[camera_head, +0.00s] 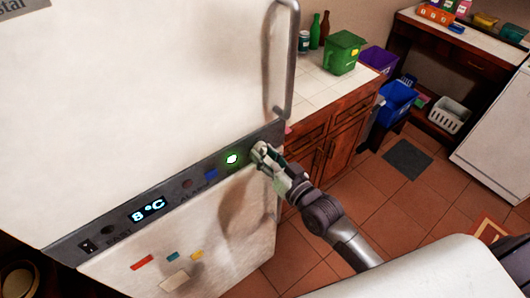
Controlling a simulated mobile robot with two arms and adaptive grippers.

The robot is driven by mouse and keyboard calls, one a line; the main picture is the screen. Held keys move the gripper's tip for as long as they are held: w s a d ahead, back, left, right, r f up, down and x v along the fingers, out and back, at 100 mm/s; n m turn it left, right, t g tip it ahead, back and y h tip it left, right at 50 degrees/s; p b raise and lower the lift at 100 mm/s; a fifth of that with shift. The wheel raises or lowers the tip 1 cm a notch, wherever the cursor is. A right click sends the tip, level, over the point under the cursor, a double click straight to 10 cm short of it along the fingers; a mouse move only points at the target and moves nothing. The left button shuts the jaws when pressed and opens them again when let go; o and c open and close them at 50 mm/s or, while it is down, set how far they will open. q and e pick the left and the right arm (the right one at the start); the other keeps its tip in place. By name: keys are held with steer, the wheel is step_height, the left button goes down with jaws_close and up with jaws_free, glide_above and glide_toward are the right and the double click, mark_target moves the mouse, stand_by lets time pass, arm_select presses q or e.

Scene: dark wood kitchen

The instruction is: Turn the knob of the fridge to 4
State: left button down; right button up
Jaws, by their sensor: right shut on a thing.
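The white fridge (150,90) fills the left half of the head view. Its dark control panel (115,229) runs across the front, with a display (148,210) reading 8 °C and a lit green light (231,159). My right gripper (259,152) is at the panel's right end, shut at the place of the knob. The knob itself is hidden by the fingers, and its setting cannot be read. My left gripper is not in view.
A vertical handle (291,60) stands out from the fridge door above my right gripper. A wooden cabinet (335,140) with a tiled counter stands behind, holding a green box (344,52) and bottles. Tiled floor (430,200) is open at right.

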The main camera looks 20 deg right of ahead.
steer(key=shift+f+m, duration=0.15)
steer(key=shift+m, duration=0.25)
steer(key=o, duration=1.1)
steer(key=shift+s, duration=0.1)
steer(key=v, duration=1.2)
